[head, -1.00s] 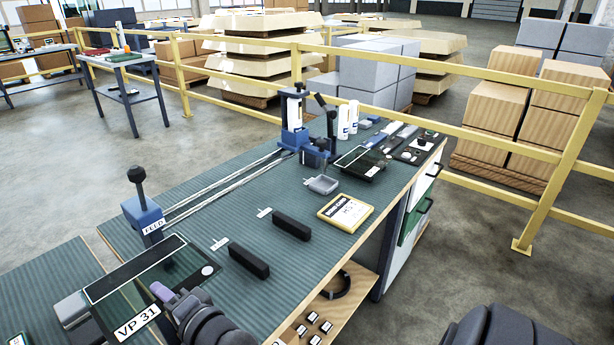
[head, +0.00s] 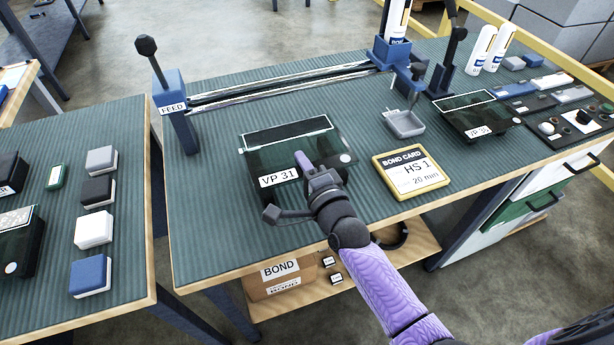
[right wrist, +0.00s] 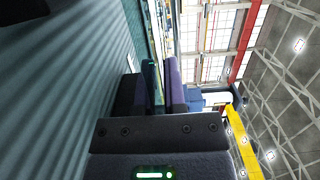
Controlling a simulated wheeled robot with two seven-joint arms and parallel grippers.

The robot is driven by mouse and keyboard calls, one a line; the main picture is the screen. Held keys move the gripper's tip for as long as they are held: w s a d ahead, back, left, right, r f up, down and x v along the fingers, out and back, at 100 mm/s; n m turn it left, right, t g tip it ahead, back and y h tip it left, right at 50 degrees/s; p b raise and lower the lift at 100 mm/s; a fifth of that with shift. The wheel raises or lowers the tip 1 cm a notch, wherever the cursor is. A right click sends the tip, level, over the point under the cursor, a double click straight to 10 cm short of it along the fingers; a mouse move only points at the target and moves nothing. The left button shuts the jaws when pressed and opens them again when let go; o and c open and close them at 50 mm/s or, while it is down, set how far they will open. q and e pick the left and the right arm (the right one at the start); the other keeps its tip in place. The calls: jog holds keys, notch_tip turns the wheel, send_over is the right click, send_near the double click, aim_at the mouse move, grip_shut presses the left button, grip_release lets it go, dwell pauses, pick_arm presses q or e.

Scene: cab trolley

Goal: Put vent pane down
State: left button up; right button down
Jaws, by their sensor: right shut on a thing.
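The vent pane (head: 268,156) is a dark glass plate with a black, white-edged strip, a white round spot and a "VP 31" label. My right gripper (head: 308,170) is shut on its near edge in the head view. In the right wrist view the fingers (right wrist: 152,92) stand either side of a thin dark teal edge. The pane lies over the middle of the ribbed bench mat (head: 225,225), roughly level. My left gripper is out of view.
The FEED post (head: 172,110) and its rails (head: 280,85) stand behind the pane. A yellow bond card (head: 410,172) and a grey dish (head: 404,123) lie to the right. Another pane, VP 36 (head: 474,113), sits farther right. Bare mat lies left of the pane.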

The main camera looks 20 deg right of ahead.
notch_tip(320, 180, down, 3)
jog(key=shift+f+b, duration=0.15)
jog(key=shift+b, duration=0.7)
jog(key=shift+f, duration=0.25)
jog(key=shift+r, duration=0.2)
jog(key=shift+f, duration=0.1)
jog(key=c, duration=0.7)
grip_release()
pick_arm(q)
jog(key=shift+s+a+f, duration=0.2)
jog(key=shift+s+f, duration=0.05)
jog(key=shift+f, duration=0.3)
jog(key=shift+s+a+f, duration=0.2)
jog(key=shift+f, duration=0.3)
